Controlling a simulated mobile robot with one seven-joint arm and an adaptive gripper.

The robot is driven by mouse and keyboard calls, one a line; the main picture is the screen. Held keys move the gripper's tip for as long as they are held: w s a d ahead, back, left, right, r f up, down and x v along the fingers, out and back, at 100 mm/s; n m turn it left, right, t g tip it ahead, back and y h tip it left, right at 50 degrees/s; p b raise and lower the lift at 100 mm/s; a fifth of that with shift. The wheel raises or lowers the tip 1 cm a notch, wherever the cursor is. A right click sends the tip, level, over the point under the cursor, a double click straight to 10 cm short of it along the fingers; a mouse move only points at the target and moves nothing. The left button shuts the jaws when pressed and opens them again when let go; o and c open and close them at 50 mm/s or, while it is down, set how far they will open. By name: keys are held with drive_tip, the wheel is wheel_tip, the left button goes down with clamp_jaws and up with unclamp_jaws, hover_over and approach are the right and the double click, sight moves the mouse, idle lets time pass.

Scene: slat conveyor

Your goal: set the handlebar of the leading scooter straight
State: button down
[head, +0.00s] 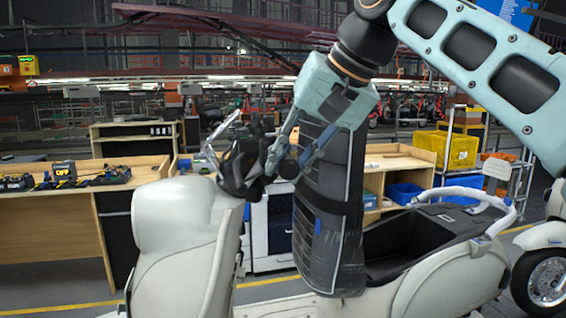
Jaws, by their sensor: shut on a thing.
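The cream scooter (172,235) stands across the front of the head view, its front shield at the left and its rear at the right. Its dark handlebar (236,165) shows at the top of the front part, with a silver lever (212,150) pointing up and left. My gripper (262,172) comes down from the upper right and is shut on the handlebar. The fingers and dark grip overlap, so the exact contact is hidden. The far side of the handlebar and its exact angle cannot be made out.
A black seat (322,225) in clear wrap stands upright behind my gripper, beside the open storage well (415,240). Another scooter's wheel (546,280) is at the right edge. A wooden bench (62,235) with tools and yellow bins (440,149) stand behind.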

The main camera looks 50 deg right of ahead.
drive_tip(key=shift+s+d+f+n, duration=0.3)
drive_tip(key=shift+s+d+f, duration=0.35)
drive_tip(key=shift+d+f, duration=0.1)
drive_tip(key=c, duration=1.6)
unclamp_jaws()
drive_tip(key=shift+w+r, duration=0.1)
drive_tip(key=shift+r, duration=0.1)
drive_tip(key=shift+r, duration=0.15)
drive_tip(key=v, duration=1.2)
drive_tip(key=shift+d, duration=0.1)
